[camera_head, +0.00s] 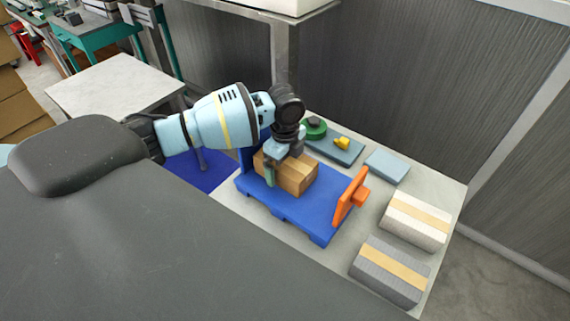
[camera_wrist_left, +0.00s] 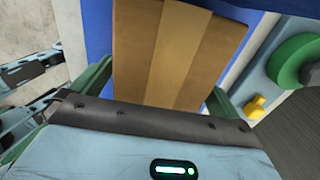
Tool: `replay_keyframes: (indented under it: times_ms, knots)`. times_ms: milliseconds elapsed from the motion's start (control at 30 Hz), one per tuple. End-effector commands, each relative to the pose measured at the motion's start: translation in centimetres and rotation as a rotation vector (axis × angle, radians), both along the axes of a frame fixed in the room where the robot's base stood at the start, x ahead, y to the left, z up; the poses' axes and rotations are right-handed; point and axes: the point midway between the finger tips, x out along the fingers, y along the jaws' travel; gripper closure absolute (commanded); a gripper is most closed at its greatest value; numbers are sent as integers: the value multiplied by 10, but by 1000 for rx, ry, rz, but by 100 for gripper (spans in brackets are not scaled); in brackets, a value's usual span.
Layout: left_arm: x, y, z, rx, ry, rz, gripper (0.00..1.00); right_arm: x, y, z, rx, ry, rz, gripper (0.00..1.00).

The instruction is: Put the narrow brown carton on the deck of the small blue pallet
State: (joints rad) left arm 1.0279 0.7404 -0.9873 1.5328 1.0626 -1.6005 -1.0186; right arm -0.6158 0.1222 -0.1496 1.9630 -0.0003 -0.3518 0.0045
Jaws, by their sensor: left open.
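The brown carton (camera_head: 299,178), with a lighter tape band, rests on the deck of the small blue pallet (camera_head: 290,205), toward its upper left part. My left gripper (camera_head: 282,168) is over the carton, pointing down, with a green finger on its near side. In the left wrist view the carton (camera_wrist_left: 165,55) lies between the two open green fingers (camera_wrist_left: 158,95), with the blue pallet (camera_wrist_left: 97,25) beside it. Whether the fingers touch the carton cannot be told. My right gripper is not in view.
An orange upright piece (camera_head: 350,198) stands at the pallet's right end. Behind are a slate tray (camera_head: 335,152) with green and yellow items and a pale blue block (camera_head: 387,166). A white banded box (camera_head: 415,220) and a grey banded box (camera_head: 390,270) stand at right.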

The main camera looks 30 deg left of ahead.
Motion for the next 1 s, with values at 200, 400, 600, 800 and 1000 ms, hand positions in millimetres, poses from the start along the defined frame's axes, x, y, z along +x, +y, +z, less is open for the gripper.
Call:
replay_keyframes:
  times_ms: [200,400,600,800,1000]
  knots:
    - [2,0,40,-1,-8,0,0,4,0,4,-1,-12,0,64]
    - [1,0,80,-2,-7,1,0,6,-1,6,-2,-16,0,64]
    - [1,0,107,-1,-4,0,0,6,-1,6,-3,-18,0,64]
    - [0,0,117,-1,-2,1,0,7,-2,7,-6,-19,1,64]
    - [0,0,117,-1,-1,1,0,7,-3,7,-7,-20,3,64]
